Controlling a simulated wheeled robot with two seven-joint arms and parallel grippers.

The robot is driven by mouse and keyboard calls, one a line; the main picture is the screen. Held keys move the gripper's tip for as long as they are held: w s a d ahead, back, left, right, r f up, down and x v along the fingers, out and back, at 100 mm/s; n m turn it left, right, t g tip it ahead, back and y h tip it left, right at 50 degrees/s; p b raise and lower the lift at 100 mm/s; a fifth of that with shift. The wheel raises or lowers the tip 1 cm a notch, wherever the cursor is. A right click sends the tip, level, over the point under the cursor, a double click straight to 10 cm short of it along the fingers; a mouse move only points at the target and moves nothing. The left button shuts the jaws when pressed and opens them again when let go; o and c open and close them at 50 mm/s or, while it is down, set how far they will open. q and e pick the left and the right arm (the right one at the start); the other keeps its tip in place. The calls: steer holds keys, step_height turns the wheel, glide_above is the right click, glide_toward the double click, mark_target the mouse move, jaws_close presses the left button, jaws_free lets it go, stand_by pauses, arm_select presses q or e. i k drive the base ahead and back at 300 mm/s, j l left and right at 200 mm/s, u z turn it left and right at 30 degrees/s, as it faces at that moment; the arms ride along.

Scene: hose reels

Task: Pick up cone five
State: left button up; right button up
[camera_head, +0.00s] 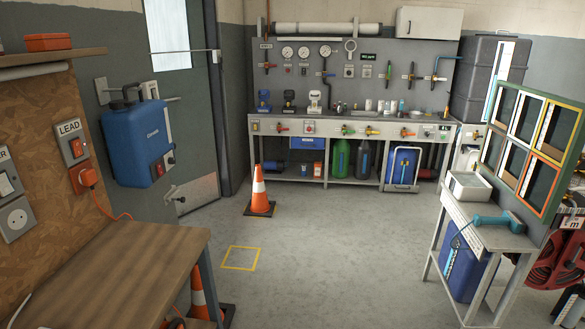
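An orange traffic cone (260,190) with a white band stands upright on the floor near the door, on a dark base. A second orange and white cone (198,295) stands at the lower left, partly hidden behind the wooden table. I cannot read a number on either cone, so I cannot tell which is cone five. Neither of my grippers is in view.
A yellow square outline (240,258) marks the floor. The wooden table (120,270) fills the lower left. A metal workbench (345,184) runs along the back. A side table (490,236) and red hose reels (560,258) stand at right. The middle floor is clear.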

mark_target(260, 206)
steer(key=i, duration=3.55)
steer(key=i+u, duration=0.1)
steer(key=i, duration=0.55)
steer(key=i+l+u, duration=0.1)
steer(key=i, duration=0.6)
steer(key=i+l+u, duration=0.1)
steer(key=i, duration=0.55)
steer(key=i+l+u, duration=0.2)
